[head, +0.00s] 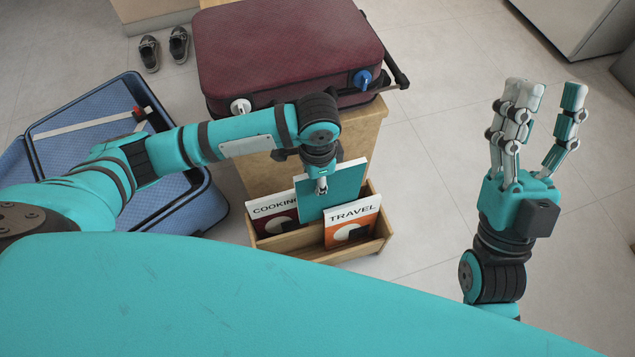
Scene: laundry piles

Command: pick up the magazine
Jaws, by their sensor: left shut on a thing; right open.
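A teal magazine (345,186) stands upright in a wooden rack (285,240), its top edge above the other covers. My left gripper (321,187) reaches down from above and is shut on the teal magazine near its upper part. The magazine's lower part is hidden by the rack and the covers in front, so I cannot tell whether it touches the rack's floor. A magazine marked COOKING (270,212) stands at the left of the rack, and one marked TRAVEL (350,229) at the front right. My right gripper (545,92) is open, empty and raised at the right, apart from the rack.
A closed dark red suitcase (285,45) lies on a wooden cabinet (368,135) behind the rack. An open blue suitcase (95,103) lies on the floor at the left. Dark shoes (165,49) stand at the back. Tiled floor is free right of the rack.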

